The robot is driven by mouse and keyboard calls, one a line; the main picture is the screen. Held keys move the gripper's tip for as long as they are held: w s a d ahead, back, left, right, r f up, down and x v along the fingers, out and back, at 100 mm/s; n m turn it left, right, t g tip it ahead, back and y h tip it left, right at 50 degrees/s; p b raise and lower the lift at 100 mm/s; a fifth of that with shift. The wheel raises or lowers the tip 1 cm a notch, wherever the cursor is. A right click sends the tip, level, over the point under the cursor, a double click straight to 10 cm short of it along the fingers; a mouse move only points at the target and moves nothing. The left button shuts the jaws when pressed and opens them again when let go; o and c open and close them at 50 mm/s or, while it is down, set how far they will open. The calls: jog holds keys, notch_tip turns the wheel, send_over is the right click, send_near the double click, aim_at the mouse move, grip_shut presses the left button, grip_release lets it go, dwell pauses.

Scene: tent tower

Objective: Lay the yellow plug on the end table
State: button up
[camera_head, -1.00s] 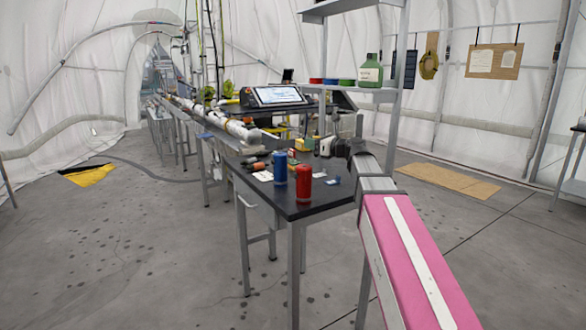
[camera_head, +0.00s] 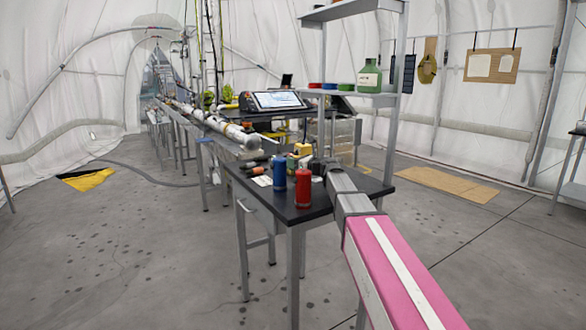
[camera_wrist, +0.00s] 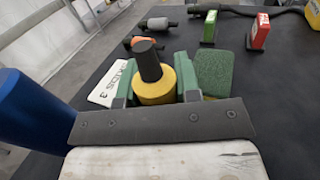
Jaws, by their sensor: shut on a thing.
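The yellow plug (camera_wrist: 155,92), with a black upright stem, sits between the green-padded fingers of my gripper (camera_wrist: 153,87) in the wrist view. My gripper is shut on it. The black end table (camera_wrist: 270,110) is below and behind it, and its top also shows in the head view (camera_head: 323,207). I cannot tell whether the plug's underside touches the table. In the head view my arm reaches over the tabletop from the right, and the arm hides the plug.
A blue cylinder (camera_wrist: 32,108) stands close left of my gripper. A green sponge (camera_wrist: 214,72) is close right, and a white card (camera_wrist: 108,84) lies to the left. Green (camera_wrist: 209,28) and red (camera_wrist: 260,32) blocks stand beyond. A red cylinder (camera_head: 303,189) stands near the front edge.

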jog(key=shift+f, duration=1.2)
jog(key=o, duration=1)
jog(key=shift+f, duration=0.1)
jog(key=shift+s+d, duration=0.1)
jog(key=v, duration=1.1)
jog(key=shift+s+d, duration=0.2)
jog(key=shift+d, duration=0.15)
